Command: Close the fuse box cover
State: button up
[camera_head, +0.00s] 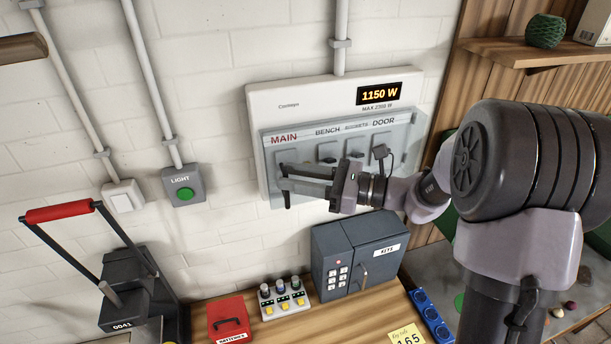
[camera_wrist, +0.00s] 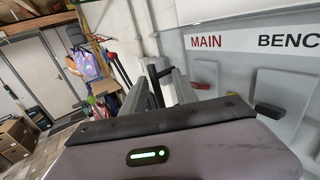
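The fuse box (camera_head: 262,98) is a pale panel on the brick wall with a lit "1150 W" display. A see-through grey cover (camera_head: 412,135) lies over its switch area; I cannot tell whether it sits flush. Labels MAIN, BENCH and DOOR run along the top. My gripper (camera_head: 281,178) reaches in from the right, its fingertips at the left side below MAIN. The fingers are apart. A thin dark upright bar (camera_head: 287,198) is at the fingertips; a dark piece (camera_wrist: 152,72) also shows between the fingers in the wrist view. I see no firm hold on it.
Below the fuse box, a grey key box (camera_head: 376,233) stands on a wooden bench beside a button panel (camera_head: 284,300) and red box (camera_head: 229,318). A green-button light switch (camera_head: 184,186) is on the wall at left. A wooden shelf (camera_head: 530,51) is at upper right.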

jog(key=shift+w+a+r, duration=0.1)
jog(key=shift+a+r, duration=0.05)
jog(key=shift+r, duration=0.35)
jog(key=f+b+v, duration=0.1)
jog(key=b+v, duration=0.2)
jog(key=v, duration=1.4)
jog(key=shift+d, duration=0.35)
